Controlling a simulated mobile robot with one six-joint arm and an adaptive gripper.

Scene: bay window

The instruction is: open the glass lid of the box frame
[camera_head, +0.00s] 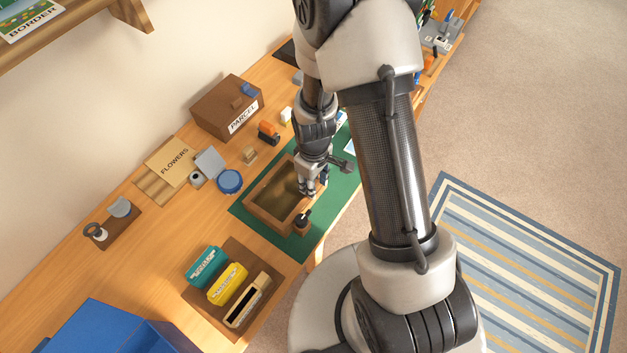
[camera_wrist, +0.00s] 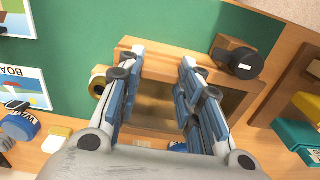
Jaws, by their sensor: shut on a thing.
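The wooden box frame (camera_head: 268,228) lies on the green mat (camera_head: 247,222) at the table's front edge, with its glass lid (camera_head: 277,192) facing up over a brownish inside. My gripper (camera_head: 312,190) points down at the frame's front edge. In the wrist view my gripper (camera_wrist: 163,58) has its two fingers either side of a piece of the wooden front edge (camera_wrist: 158,72), shut on the lid there. The fingers and palm hide part of the frame. I cannot tell whether the lid is raised at all.
A dark round-headed object (camera_head: 302,221) stands close beside the frame's right corner; it also shows in the wrist view (camera_wrist: 237,58). A blue round tin (camera_head: 229,181) and parcel box (camera_head: 227,108) stand behind. A brown tray (camera_head: 213,306) with several boxes lies nearer left.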

